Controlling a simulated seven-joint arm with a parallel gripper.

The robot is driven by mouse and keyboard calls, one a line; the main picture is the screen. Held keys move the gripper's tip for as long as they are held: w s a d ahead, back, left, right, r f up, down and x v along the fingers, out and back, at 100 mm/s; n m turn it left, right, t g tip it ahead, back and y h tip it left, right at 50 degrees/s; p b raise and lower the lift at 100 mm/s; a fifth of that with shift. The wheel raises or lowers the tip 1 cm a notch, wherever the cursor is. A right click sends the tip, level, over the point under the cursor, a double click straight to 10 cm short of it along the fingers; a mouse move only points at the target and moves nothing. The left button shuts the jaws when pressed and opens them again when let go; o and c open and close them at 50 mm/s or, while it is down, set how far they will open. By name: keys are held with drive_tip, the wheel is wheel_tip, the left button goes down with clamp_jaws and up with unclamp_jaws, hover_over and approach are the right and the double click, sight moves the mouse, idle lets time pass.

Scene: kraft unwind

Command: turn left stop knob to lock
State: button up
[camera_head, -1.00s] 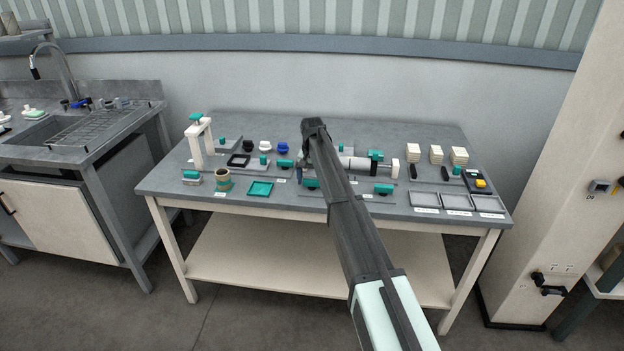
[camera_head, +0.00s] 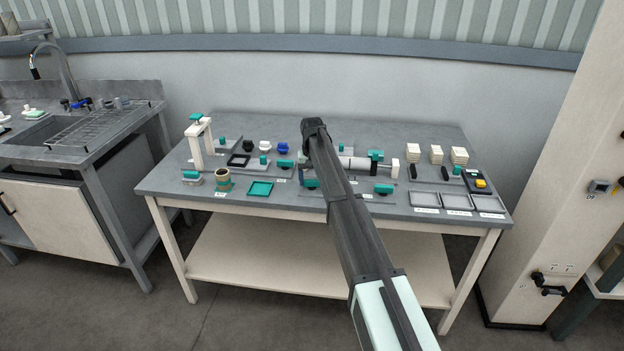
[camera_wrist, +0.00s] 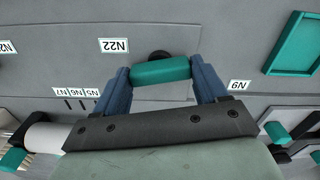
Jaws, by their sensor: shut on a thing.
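The left stop knob is a teal bar-shaped handle (camera_wrist: 161,72) on a dark round mount, in the middle of the wrist view by the label N22. My gripper (camera_wrist: 162,75) has its two blue fingers on the knob's two ends and is shut on it. My arm hides the fingertips there. A similar teal knob (camera_head: 384,188) is to the right along the bench front. I cannot read a lock mark.
A teal tray (camera_head: 261,188) and a kraft-coloured roll (camera_head: 223,181) are to the left on the bench. Another teal-topped part (camera_head: 284,164) is behind and left of the knob. A white stand (camera_head: 197,150) rises at the left. Grey trays (camera_head: 456,201) line the right front.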

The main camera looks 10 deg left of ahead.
sight(312, 180)
drive_tip(key=n, duration=1.1)
drive_tip(key=shift+n, duration=1.8)
drive_tip(key=o, duration=1.1)
drive_tip(key=shift+c, duration=0.2)
wheel_tip(312, 180, up, 14)
drive_tip(key=shift+f, duration=0.1)
